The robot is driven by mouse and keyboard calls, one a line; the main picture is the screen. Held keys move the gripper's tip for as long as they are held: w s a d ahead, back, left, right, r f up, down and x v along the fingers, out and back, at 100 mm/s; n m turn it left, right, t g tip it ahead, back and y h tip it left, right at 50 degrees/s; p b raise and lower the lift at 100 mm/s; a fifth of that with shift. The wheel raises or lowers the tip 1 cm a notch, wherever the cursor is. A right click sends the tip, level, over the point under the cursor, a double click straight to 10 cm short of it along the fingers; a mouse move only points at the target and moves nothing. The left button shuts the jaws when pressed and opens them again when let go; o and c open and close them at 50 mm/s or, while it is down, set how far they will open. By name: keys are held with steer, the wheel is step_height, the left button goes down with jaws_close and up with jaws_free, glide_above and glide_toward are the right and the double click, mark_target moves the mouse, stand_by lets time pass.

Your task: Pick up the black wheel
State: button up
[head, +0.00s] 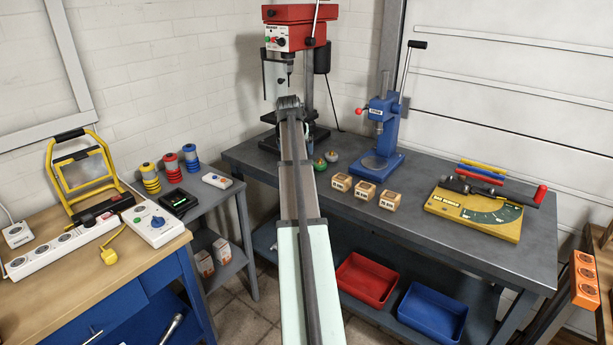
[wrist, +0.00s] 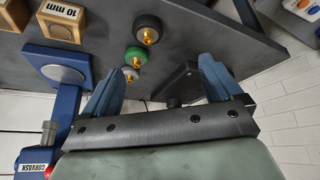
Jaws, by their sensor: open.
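The black wheel (wrist: 146,24), a dark ring with a gold hub, lies on the grey bench near the top middle of the wrist view. A green wheel (wrist: 134,56) and a grey wheel (wrist: 129,75) lie in a row with it. In the head view I cannot make out the black wheel for sure; two small wheels (head: 331,157) show just right of my arm. My gripper (wrist: 160,65) is open and empty, its blue fingers wide apart, with the black wheel beyond the fingertips. In the head view my arm hides the gripper's fingers.
A red drill press (head: 290,40) stands behind my arm. A blue press (head: 385,125) stands right of the wheels. Several wooden blocks (head: 364,190) sit at the bench's front. A yellow gauge (head: 475,215) lies at right. Bare grey bench (head: 415,172) lies between.

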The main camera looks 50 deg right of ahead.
steer(key=d+f+m, duration=0.1)
steer(key=d+f, duration=0.1)
steer(key=f, duration=0.2)
steer(key=d+f+m+g, duration=0.1)
steer(key=d+f+m, duration=0.1)
steer(key=d+f, duration=0.1)
steer(key=w+d+f+m, duration=0.1)
steer(key=d+f, duration=0.1)
steer(key=f, duration=0.3)
steer(key=shift+d+g, duration=0.15)
steer(key=shift+g, duration=0.15)
steer(key=c, duration=1.2)
steer(key=shift+c, duration=0.2)
